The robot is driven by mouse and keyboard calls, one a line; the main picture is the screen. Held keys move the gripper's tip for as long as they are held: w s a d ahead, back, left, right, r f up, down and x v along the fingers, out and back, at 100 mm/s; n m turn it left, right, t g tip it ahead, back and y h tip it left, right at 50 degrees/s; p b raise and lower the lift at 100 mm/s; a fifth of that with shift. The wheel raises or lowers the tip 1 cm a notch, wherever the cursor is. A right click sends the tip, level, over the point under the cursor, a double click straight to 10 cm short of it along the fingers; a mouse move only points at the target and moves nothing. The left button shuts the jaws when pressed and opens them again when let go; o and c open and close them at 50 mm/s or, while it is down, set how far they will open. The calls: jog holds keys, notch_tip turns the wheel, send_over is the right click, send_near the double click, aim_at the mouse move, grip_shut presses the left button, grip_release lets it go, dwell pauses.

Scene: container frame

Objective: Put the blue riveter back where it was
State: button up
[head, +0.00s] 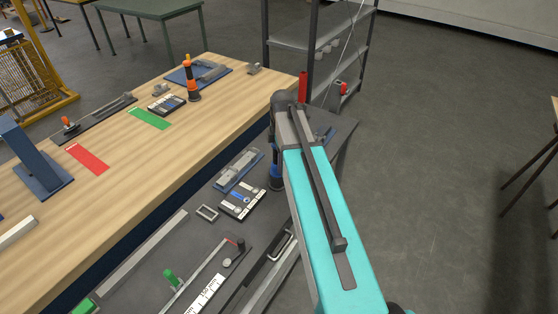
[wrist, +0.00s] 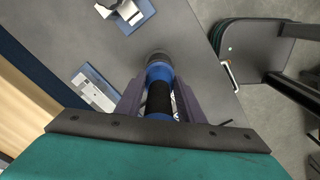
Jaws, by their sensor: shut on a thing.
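The blue riveter (wrist: 159,73) is a blue and black cylinder held between the two fingers of my gripper (wrist: 158,98) in the wrist view. In the head view the riveter (head: 276,171) shows partly beside my arm, upright over the grey lower surface (head: 205,238). I cannot tell whether its bottom touches that surface. My fingers are mostly hidden behind my arm in the head view. An orange and black riveter (head: 192,80) stands upright on the wooden bench.
On the wooden bench (head: 230,100) are a green mark (head: 150,118), a red mark (head: 88,158) and a blue stand (head: 35,160). A blue-based fixture (head: 238,170) and a small case (head: 243,203) lie left of the riveter. A shelf rack (head: 320,45) stands behind.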

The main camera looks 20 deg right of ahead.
jog(key=shift+f, duration=0.4)
jog(key=o, duration=1.2)
jog(key=shift+c, duration=0.2)
jog(key=shift+r, duration=0.45)
jog(key=shift+s+d+r+b, duration=0.1)
jog(key=shift+r+b, duration=0.8)
jog(key=shift+r, duration=2.1)
jog(key=shift+d+r+b, duration=0.1)
jog(key=shift+r+b, duration=0.8)
jog(key=shift+r, duration=2.1)
jog(key=shift+f, duration=0.15)
